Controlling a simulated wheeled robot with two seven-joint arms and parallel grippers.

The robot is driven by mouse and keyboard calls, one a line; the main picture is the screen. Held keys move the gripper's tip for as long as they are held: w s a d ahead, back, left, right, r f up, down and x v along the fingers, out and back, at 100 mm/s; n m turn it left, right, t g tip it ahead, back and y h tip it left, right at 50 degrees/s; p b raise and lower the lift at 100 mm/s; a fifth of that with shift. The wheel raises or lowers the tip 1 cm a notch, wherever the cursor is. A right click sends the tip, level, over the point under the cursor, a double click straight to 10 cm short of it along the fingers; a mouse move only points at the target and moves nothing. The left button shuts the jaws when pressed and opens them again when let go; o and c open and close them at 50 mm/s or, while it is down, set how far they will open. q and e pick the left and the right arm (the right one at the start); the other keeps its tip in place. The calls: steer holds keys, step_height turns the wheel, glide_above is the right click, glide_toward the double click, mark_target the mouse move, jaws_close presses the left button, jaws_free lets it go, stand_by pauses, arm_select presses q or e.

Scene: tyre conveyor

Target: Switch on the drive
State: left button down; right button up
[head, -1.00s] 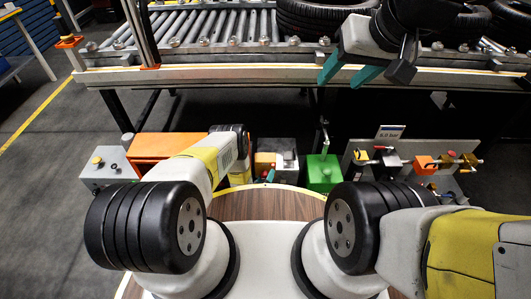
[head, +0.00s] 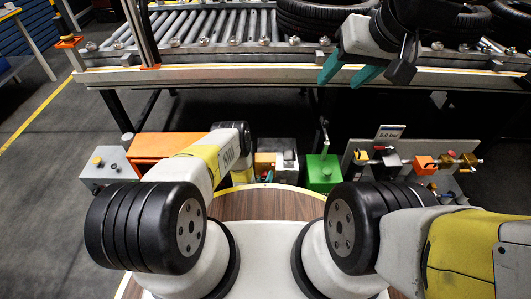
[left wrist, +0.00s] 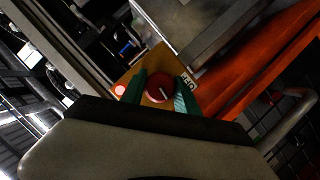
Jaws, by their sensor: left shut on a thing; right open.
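In the left wrist view, a red round knob (left wrist: 159,88) with a pale pointer line sits on an orange-yellow panel (left wrist: 152,66). My left gripper (left wrist: 160,92) has its green fingers on both sides of the knob, shut on it. A small red lamp (left wrist: 119,90) is lit beside the knob. A small white label (left wrist: 187,83) is on the right of the panel. In the head view my left gripper is mostly hidden behind its own arm. My right gripper (head: 347,75) is open and empty in front of the conveyor's front rail.
The roller conveyor (head: 190,30) carries tyres (head: 320,14) at the back. The floor at left is clear.

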arm_select(q)
steer(key=m+y, duration=0.2)
steer(key=m, duration=0.1)
steer(key=m+y, duration=0.1)
steer(key=m, duration=0.1)
steer(key=shift+s+m+y, duration=0.1)
steer(key=shift+m+y, duration=0.2)
steer(key=shift+y, duration=0.1)
steer(key=m+y, duration=0.2)
steer(key=shift+m, duration=0.4)
steer(key=shift+m+y, duration=0.8)
steer(key=shift+m, duration=0.4)
steer(key=c, duration=0.9)
jaws_free()
